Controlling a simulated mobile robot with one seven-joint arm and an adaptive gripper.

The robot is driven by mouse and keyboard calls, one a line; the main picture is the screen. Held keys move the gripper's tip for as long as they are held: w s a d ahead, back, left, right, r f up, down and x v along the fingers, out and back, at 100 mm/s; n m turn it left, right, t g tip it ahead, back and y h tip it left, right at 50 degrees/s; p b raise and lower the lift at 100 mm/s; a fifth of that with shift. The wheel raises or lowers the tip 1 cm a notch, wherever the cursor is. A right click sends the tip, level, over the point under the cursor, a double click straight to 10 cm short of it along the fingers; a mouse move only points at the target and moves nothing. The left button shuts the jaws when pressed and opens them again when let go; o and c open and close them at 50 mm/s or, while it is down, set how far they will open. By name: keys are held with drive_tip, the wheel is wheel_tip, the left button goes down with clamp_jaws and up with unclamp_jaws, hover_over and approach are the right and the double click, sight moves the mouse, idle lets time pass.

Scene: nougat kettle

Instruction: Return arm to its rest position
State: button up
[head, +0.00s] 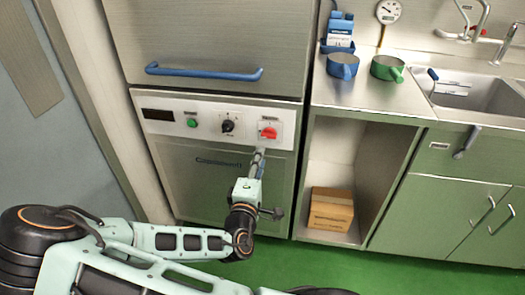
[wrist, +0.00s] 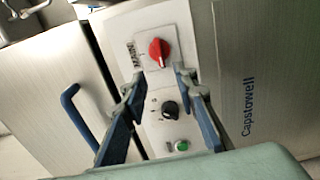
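My arm (head: 180,240) reaches from the lower left toward the control panel of a steel machine. My gripper (head: 258,160) is just below the red rotary switch (head: 268,133) in the head view. In the wrist view, the two blue fingers of my gripper (wrist: 159,82) are spread apart with nothing between them. The red switch (wrist: 158,52) shows beyond the fingertips, apart from them as far as I can see. The black knob (wrist: 170,109) and green button (wrist: 181,146) show in the gap between the fingers, on the panel behind.
A blue handle (head: 204,72) juts out above the panel. To the right are a steel counter with a blue cup (head: 342,66) and a green cup (head: 387,68), and a sink (head: 475,95). A cardboard box (head: 331,210) sits in the open shelf below. The green floor (head: 400,275) is clear.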

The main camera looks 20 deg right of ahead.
drive_tip(key=shift+s+a, duration=0.35)
drive_tip(key=shift+s, duration=0.2)
